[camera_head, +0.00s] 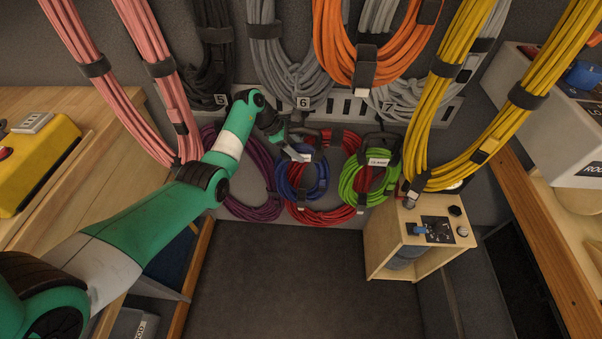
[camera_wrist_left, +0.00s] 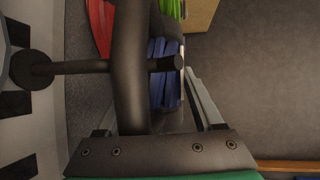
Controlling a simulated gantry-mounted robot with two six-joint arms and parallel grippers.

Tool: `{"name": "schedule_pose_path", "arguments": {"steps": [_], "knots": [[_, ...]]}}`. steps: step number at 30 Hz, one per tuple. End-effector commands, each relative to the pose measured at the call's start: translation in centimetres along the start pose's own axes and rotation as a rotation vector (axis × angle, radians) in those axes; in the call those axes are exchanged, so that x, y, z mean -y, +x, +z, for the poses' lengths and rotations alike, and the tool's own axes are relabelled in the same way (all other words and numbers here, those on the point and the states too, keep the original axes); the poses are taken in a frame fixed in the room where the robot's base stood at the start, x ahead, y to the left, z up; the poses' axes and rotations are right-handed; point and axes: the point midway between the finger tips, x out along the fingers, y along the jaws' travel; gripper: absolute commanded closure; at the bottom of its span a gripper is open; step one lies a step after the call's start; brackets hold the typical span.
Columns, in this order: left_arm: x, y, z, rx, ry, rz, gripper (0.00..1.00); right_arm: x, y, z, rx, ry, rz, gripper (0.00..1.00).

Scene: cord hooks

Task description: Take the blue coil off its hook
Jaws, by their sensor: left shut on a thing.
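The blue coil (camera_head: 284,184) hangs on the back wall below the number 6, in front of a red coil (camera_head: 305,214). My left gripper (camera_head: 292,151) is at the top of the blue coil, shut on it. In the left wrist view blue strands (camera_wrist_left: 170,90) show beside a finger, partly hidden by a dark curved bar and a dark peg-like part that crosses it. Whether the coil still touches its hook cannot be told. My right gripper is not in view.
A purple coil (camera_head: 252,200) hangs to the left and a green coil (camera_head: 350,184) to the right. Grey, orange and yellow cords hang above. A wooden cabinet (camera_head: 392,245) stands at lower right. The floor (camera_head: 290,280) below is clear.

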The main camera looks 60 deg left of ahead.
Motion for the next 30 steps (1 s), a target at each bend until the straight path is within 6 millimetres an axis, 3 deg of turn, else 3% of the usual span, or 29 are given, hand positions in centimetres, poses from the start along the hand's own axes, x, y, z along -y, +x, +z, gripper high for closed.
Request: {"name": "schedule_pose_path", "arguments": {"steps": [7,17,30], "knots": [[-0.2,-0.6,0.4,0.002,0.002,0.002,1.0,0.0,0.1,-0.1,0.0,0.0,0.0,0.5],[-0.6,-3.2,2.0,0.003,0.002,0.003,1.0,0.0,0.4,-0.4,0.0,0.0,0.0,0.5],[3.4,-3.7,2.0,0.002,0.002,0.001,1.0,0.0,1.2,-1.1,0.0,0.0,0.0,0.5]]}}
